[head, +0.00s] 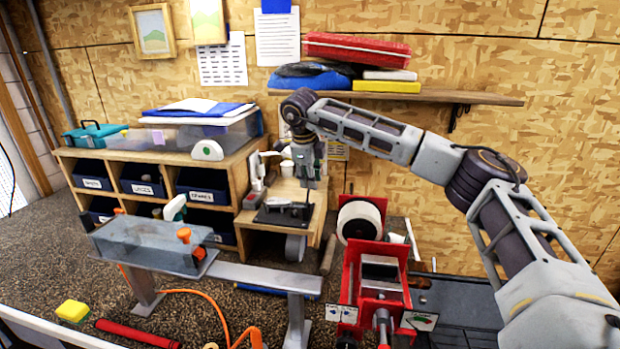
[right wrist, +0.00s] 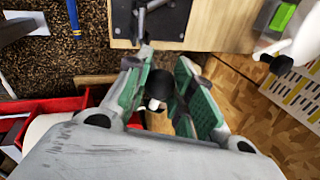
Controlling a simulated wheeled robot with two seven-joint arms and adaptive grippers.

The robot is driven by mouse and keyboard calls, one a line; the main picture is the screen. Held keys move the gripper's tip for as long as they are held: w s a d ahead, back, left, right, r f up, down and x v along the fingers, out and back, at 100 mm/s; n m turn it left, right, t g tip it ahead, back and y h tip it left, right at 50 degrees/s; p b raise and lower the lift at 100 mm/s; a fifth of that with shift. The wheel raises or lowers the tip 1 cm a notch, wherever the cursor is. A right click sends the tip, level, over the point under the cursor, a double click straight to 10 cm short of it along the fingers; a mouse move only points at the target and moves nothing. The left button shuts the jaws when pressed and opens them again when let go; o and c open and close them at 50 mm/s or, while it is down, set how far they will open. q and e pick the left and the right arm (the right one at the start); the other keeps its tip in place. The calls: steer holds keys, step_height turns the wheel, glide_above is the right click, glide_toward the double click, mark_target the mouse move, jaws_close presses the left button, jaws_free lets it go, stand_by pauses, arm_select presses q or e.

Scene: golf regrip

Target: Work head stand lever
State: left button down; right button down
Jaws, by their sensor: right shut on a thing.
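My right gripper (head: 309,180) reaches down over a small wooden stand (head: 317,222) at the end of the bench shelving. In the right wrist view the green-padded fingers of my right gripper (right wrist: 158,76) are on both sides of a black rounded knob (right wrist: 161,84), and they are shut on it. The knob looks like the lever's end. The rest of the lever is mostly hidden by the gripper in both views. A dark plate with small black parts (head: 277,216) lies on top of the stand. My left gripper is not in view.
A red machine with a white roll (head: 360,219) stands right of the stand. Shelving with dark bins (head: 142,182) is on the left, and a loaded wall shelf (head: 440,95) is above.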

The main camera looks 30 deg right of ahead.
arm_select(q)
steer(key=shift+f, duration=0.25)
arm_select(e)
steer(key=shift+d, duration=0.1)
